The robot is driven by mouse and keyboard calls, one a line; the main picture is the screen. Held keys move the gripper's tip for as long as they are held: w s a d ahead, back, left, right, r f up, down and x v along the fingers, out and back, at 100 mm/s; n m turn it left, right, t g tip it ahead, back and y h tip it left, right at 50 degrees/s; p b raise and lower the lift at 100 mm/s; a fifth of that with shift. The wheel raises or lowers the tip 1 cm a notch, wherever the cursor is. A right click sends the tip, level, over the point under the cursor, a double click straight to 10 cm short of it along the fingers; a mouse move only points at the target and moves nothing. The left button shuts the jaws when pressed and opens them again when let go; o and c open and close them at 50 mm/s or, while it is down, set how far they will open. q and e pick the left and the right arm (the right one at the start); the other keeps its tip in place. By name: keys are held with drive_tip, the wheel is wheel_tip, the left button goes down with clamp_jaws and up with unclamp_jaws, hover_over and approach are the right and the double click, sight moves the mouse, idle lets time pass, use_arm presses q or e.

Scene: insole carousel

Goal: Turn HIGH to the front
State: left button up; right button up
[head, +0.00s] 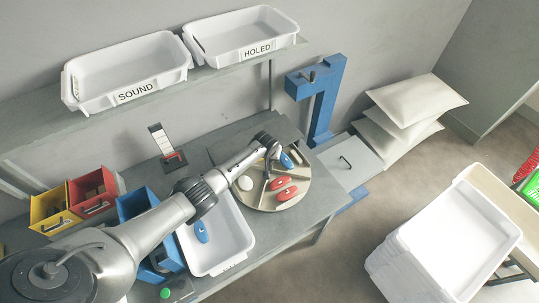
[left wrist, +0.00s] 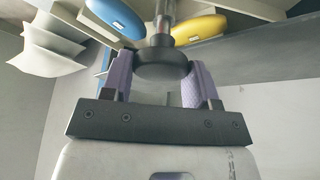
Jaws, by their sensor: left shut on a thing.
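The round tan carousel (head: 262,201) stands on the bench, split by raised dividers. Two red insoles (head: 287,193) lie at its near right, a blue one (head: 287,160) at its far right, and a white rounded thing (head: 246,183) at its left. My left gripper (head: 272,151) is over the carousel's far middle part. In the left wrist view its purple pads are shut on a dark round knob (left wrist: 163,69) on a metal post. Blue (left wrist: 118,15) and yellow (left wrist: 199,28) pieces show beyond. No HIGH label is readable. My right gripper is out of view.
A white tray (head: 242,252) with a blue insole stands left of the carousel. Bins marked SOUND (head: 135,93) and HOLED (head: 255,51) sit on the shelf above. A blue post (head: 325,105) rises behind at the right, near stacked white sacks (head: 405,105).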

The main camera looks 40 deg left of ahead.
use_arm(q)
drive_tip(key=o, duration=1.3)
drive_tip(key=shift+c, duration=0.2)
drive_tip(key=shift+r, duration=0.15)
drive_tip(key=shift+s+r, duration=0.15)
drive_tip(key=shift+r, duration=0.1)
drive_tip(key=p+v, duration=0.2)
drive_tip(key=v, duration=1.1)
drive_tip(key=shift+p, duration=0.35)
drive_tip(key=shift+d, duration=0.15)
